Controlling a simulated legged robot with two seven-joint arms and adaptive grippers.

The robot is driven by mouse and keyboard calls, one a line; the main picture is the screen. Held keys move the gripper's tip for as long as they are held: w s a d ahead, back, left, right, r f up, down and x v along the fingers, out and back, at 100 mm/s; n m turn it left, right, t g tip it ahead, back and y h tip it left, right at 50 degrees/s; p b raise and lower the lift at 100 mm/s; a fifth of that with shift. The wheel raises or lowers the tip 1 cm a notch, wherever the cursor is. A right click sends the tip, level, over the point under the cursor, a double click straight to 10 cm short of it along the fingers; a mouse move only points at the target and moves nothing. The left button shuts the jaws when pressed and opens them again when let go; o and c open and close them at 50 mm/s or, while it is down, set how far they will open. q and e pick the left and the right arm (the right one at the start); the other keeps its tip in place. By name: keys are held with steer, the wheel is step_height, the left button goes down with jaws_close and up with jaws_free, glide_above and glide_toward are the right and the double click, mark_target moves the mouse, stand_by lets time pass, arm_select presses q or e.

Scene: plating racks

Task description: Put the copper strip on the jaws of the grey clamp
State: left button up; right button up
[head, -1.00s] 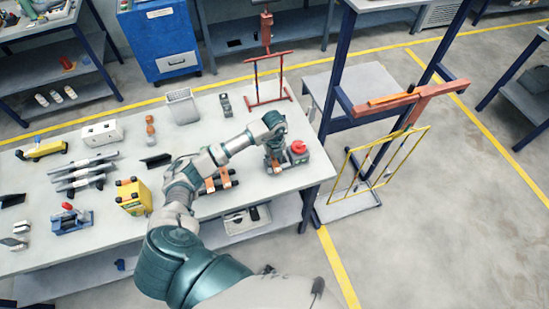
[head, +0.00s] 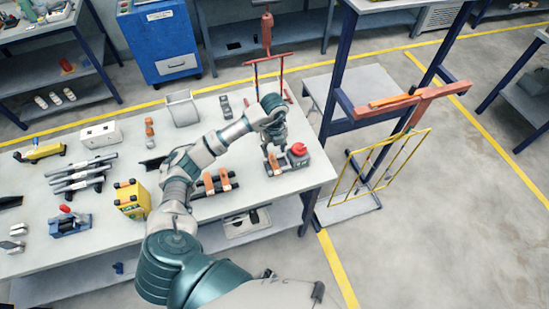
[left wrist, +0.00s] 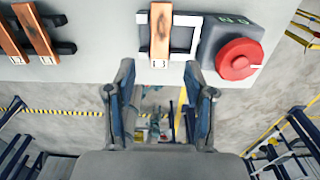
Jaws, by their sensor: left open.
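A copper strip (left wrist: 160,35) lies across a white frame next to a red knob in the left wrist view; its near end points between my fingertips. In the head view this strip (head: 273,160) is small, at the table's right end. My left gripper (head: 276,146) hangs just above it, fingers down. In the left wrist view my left gripper (left wrist: 159,75) is open and empty, its fingers either side of the strip's line and apart from it. I cannot tell surely which item is the grey clamp; small grey blocks (head: 14,244) stand at the table's left edge.
A red knob (left wrist: 239,59) on a grey box is close right of the strip. Two more copper strips (head: 217,181) lie on dark bars to the left. A yellow box (head: 131,200) and a blue vise (head: 70,222) stand farther left. A red stand (head: 257,75) is behind.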

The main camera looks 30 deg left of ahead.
arm_select(q)
step_height(320, 180, up, 4)
steer(key=shift+a+r, duration=0.1)
stand_by(0.5)
